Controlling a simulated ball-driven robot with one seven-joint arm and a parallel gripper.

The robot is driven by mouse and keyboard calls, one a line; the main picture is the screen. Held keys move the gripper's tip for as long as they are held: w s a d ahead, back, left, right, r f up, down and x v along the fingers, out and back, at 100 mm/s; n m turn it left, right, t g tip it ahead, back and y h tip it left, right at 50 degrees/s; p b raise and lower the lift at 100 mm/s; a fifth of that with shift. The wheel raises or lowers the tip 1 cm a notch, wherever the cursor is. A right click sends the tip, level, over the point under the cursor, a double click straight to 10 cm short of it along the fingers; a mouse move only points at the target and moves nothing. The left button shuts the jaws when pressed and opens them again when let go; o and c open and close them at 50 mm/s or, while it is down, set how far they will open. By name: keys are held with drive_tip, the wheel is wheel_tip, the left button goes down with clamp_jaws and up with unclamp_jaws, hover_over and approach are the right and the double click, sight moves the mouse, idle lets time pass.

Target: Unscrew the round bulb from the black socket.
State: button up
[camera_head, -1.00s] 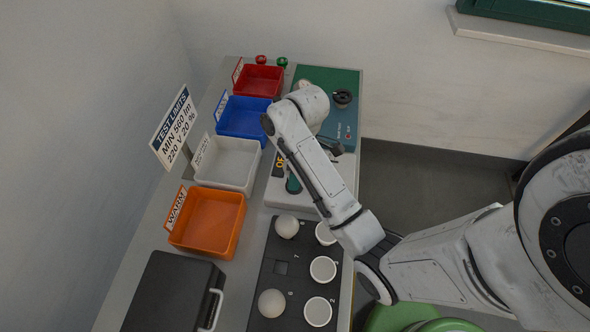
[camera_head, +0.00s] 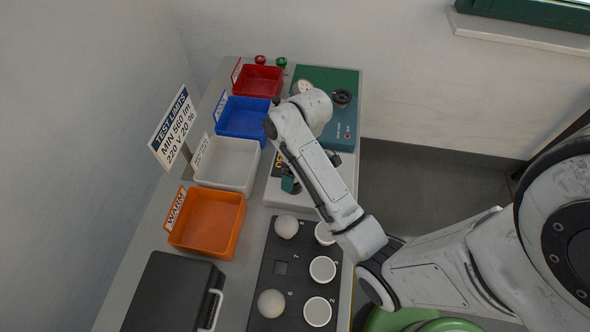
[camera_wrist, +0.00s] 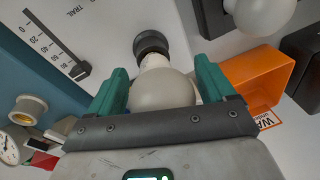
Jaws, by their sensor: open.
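The round bulb (camera_wrist: 163,89) is frosted white, and its neck meets the black socket (camera_wrist: 152,42) in the wrist view. The socket stands on a white panel. My gripper (camera_wrist: 161,76) has its two green fingers apart, one on each side of the bulb's globe. The jaws are open. I cannot tell whether either finger touches the glass. In the head view, my arm hides the bulb and socket, and only part of my gripper (camera_head: 290,183) shows.
Orange (camera_head: 208,223), white (camera_head: 227,164), blue (camera_head: 243,118) and red (camera_head: 259,80) bins line the left. A black case (camera_head: 172,292) sits in front. A green-topped device (camera_head: 326,85) stands at the back.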

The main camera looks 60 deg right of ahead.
drive_tip(key=m, duration=0.5)
drive_tip(key=shift+a+t+h, duration=0.1)
drive_tip(key=shift+t+h, duration=0.2)
drive_tip(key=m, duration=0.4)
drive_tip(key=shift+w+m+h, duration=0.1)
drive_tip(key=shift+m+h, duration=0.3)
drive_tip(key=m, duration=0.4)
drive_tip(key=shift+w+m+h, duration=0.1)
drive_tip(key=shift+m+h, duration=0.3)
drive_tip(key=m, duration=0.4)
drive_tip(key=shift+a+h, duration=0.1)
drive_tip(key=shift+h, duration=0.3)
